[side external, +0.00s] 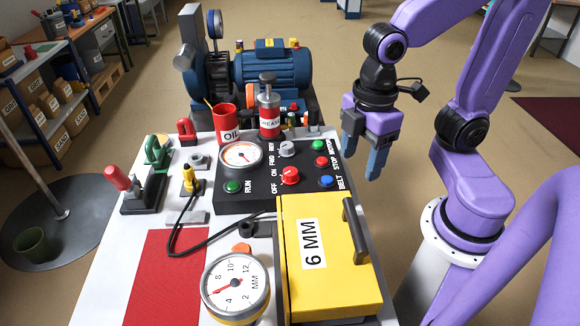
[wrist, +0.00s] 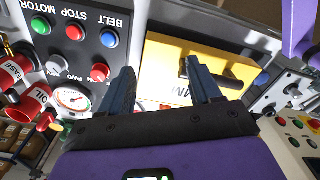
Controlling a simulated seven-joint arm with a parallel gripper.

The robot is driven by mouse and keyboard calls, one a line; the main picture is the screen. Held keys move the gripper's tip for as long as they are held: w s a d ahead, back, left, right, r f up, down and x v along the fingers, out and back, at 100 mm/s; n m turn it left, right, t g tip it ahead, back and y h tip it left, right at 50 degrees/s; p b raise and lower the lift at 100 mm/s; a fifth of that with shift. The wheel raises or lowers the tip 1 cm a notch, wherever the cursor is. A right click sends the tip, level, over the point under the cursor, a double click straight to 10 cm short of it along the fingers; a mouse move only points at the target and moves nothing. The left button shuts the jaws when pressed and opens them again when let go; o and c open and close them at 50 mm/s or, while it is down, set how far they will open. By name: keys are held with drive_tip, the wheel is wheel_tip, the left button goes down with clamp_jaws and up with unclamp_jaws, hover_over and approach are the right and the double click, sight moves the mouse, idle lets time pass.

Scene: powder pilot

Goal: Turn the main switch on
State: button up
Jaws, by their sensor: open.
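The black control panel (side external: 262,195) carries a red rotary knob (side external: 290,175) marked OFF and ON, which fits the main switch. The knob also shows in the wrist view (wrist: 100,73), left of the fingers. Its exact pointing is too small to tell. My gripper (side external: 361,162) is open and empty, with blue fingers, in the air to the right of the panel. In the wrist view my gripper (wrist: 160,67) has its fingers apart, with the yellow box behind them. Nothing touches the knob.
A grey FWD/REV knob (side external: 287,148), red STOP button (side external: 321,161), blue BELT button (side external: 326,181) and green RUN button (side external: 232,186) surround the knob. A yellow 6 MM box (side external: 300,280) stands in front. Behind stand an OIL can (side external: 226,125) and a GREASE container (side external: 269,110).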

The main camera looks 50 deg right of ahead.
drive_tip(key=w+a+r+n, duration=0.2)
drive_tip(key=w+r, duration=0.1)
drive_tip(key=w, duration=0.6)
drive_tip(key=n, duration=0.2)
approach(290, 171)
wheel_tip(290, 171, down, 8)
drive_tip(key=shift+w+a+f, duration=0.1)
drive_tip(key=shift+a+f, duration=0.05)
drive_tip(key=shift+f, duration=0.1)
drive_tip(key=c, duration=1)
